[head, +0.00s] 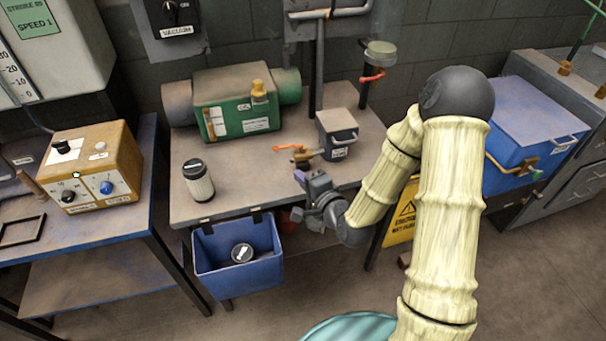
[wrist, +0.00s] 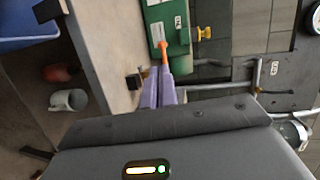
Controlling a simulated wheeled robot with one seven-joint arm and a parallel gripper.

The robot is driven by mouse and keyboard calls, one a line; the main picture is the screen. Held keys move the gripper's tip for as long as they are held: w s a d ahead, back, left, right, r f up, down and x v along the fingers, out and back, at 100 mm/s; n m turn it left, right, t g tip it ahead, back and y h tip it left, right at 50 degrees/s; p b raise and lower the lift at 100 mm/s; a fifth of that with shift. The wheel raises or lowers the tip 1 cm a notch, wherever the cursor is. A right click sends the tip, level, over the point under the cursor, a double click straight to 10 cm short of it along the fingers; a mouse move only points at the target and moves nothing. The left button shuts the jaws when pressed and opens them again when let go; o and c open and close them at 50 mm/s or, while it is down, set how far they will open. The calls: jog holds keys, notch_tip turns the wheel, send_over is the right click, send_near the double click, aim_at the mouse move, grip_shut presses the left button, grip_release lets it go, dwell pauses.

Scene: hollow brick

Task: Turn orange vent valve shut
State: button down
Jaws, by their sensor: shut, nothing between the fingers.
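The orange vent valve lever (head: 290,148) sticks out to the left of a small grey box on the workbench, with a brownish-orange body beside it. In the wrist view the orange lever (wrist: 164,54) shows just beyond my fingertips. My gripper (head: 300,175) is at the bench's front edge, just below and in front of the valve. Its purple fingers (wrist: 159,74) are shut with nothing between them. I cannot tell whether the fingertips touch the lever. The gripper body hides part of the lower wrist view.
A green machine (head: 238,103) stands behind the valve and a dark-capped jar (head: 198,180) to the left. A blue bin (head: 238,258) hangs under the bench's front edge. A red-handled valve (head: 372,77) stands at the back. A blue chest (head: 530,120) is at right.

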jog(key=shift+s+d+r+p, duration=0.1)
jog(key=shift+s+p, duration=0.5)
jog(key=shift+p, duration=0.4)
jog(key=shift+s, duration=0.1)
jog(key=shift+d, duration=0.1)
jog(key=s+d+r+n+g+h+p, duration=0.35)
jog(key=d+n+g+h, duration=0.25)
jog(key=d+n, duration=0.25)
jog(key=s+d+r+n+g+h+p, duration=0.1)
jog(key=s+d+r+g, duration=0.1)
jog(key=s, duration=0.4)
jog(key=s+d+r+n+g+h+p, duration=0.1)
jog(key=s+d+r+n+g, duration=0.1)
jog(key=s+d+r, duration=0.2)
notch_tip(320, 180, up, 2)
jog(key=shift+s+d+r+g, duration=0.2)
jog(key=shift+s+g, duration=0.2)
jog(key=shift+s, duration=0.65)
